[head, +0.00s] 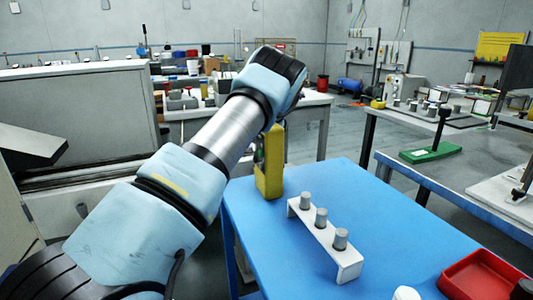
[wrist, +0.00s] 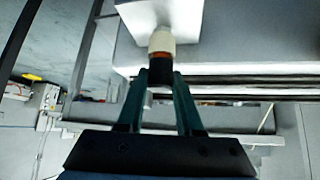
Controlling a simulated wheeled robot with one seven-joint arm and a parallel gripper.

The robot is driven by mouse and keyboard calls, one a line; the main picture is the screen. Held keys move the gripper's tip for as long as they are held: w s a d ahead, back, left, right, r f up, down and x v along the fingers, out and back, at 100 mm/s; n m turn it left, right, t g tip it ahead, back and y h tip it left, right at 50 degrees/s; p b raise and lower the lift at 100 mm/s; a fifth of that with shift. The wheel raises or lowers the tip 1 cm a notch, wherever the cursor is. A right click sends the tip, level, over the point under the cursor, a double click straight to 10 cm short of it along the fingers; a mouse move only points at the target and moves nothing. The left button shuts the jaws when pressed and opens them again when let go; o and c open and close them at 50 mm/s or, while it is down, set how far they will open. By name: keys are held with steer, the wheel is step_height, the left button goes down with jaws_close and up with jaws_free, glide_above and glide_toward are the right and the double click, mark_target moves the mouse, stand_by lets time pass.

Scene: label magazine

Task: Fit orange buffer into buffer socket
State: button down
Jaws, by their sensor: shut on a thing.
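In the wrist view my gripper (wrist: 160,76) is shut on a short round part, dark at the near end with an orange-red band, which I take for the orange buffer (wrist: 160,56). Just beyond the band is a white, rounded collar (wrist: 162,39) in front of a pale grey block (wrist: 180,12). The collar may be the buffer socket; I cannot tell whether the buffer is inside it or only lined up with it. In the head view my arm reaches away to the upper middle, and its links hide my gripper and the buffer.
A blue table (head: 300,262) holds a white rack (head: 348,272) with grey cylinders, a red tray (head: 480,278) and a white round thing (head: 406,293). A yellow upright case (head: 270,182) stands near my arm. A grey panelled machine (head: 75,118) is at left.

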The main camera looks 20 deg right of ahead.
steer(key=shift+r, duration=0.25)
stand_by(0.9)
steer(key=shift+f+b, duration=0.15)
steer(key=shift+b, duration=0.4)
stand_by(0.7)
steer(key=shift+s+a+f+b, duration=0.15)
steer(key=shift+f+b, duration=0.5)
steer(key=shift+f, duration=0.35)
steer(key=shift+r, duration=0.35)
stand_by(0.5)
steer(key=shift+b, duration=0.3)
steer(key=shift+w+d+r, duration=0.2)
steer(key=shift+d+r, duration=0.1)
steer(key=shift+r, duration=0.25)
stand_by(1.1)
steer(key=shift+f, duration=0.15)
